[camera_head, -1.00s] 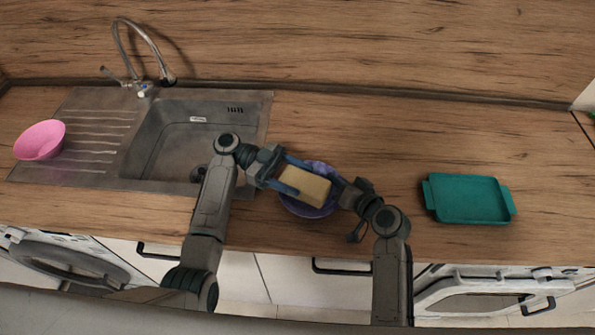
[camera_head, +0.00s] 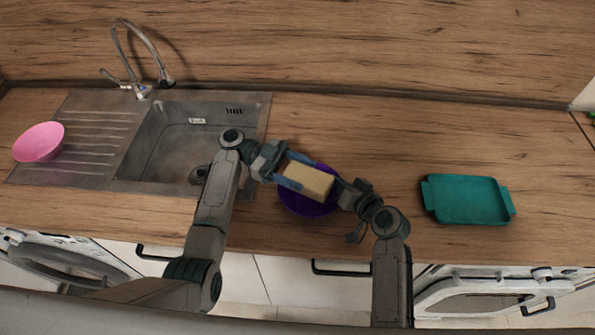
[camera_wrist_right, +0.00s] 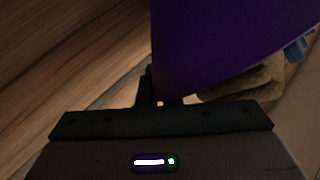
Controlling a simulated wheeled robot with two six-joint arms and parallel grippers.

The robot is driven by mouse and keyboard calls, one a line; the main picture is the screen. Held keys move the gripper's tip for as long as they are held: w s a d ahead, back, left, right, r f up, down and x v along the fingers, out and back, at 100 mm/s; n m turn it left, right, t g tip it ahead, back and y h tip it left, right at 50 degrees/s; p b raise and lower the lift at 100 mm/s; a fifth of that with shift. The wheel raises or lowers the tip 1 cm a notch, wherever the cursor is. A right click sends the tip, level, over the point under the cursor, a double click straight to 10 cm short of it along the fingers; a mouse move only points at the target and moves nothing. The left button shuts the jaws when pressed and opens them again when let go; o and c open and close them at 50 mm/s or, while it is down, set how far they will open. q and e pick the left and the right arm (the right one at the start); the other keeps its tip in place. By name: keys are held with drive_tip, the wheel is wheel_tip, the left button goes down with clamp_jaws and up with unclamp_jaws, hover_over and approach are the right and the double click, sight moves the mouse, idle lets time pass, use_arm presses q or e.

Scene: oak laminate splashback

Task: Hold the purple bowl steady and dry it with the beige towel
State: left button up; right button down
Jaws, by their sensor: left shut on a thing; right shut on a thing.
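The purple bowl (camera_head: 305,208) is on the counter right of the sink, partly hidden under the towel and grippers. The beige towel (camera_head: 309,181) is a folded block over the bowl's inside. My left gripper (camera_head: 293,177) is shut on the towel, its blue fingers on either side. My right gripper (camera_head: 340,196) is shut on the bowl's right rim. In the right wrist view the bowl (camera_wrist_right: 225,40) fills the top, with the towel (camera_wrist_right: 245,82) and a blue fingertip beyond it. Whether the towel touches the bowl is hard to tell.
A teal tray (camera_head: 467,200) lies on the counter to the right. A pink bowl (camera_head: 39,142) stands tilted on the drainboard at far left. The steel sink (camera_head: 180,145) with its faucet (camera_head: 143,60) is behind my left arm. The counter behind the bowl is clear.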

use_arm(q)
wheel_tip(320, 180, up, 12)
drive_tip(key=s, duration=0.1)
drive_tip(key=shift+a+r, duration=0.2)
idle(0.7)
use_arm(e)
drive_tip(key=c, duration=1.5)
unclamp_jaws()
drive_tip(key=shift+c, duration=0.2)
drive_tip(key=v, duration=1.2)
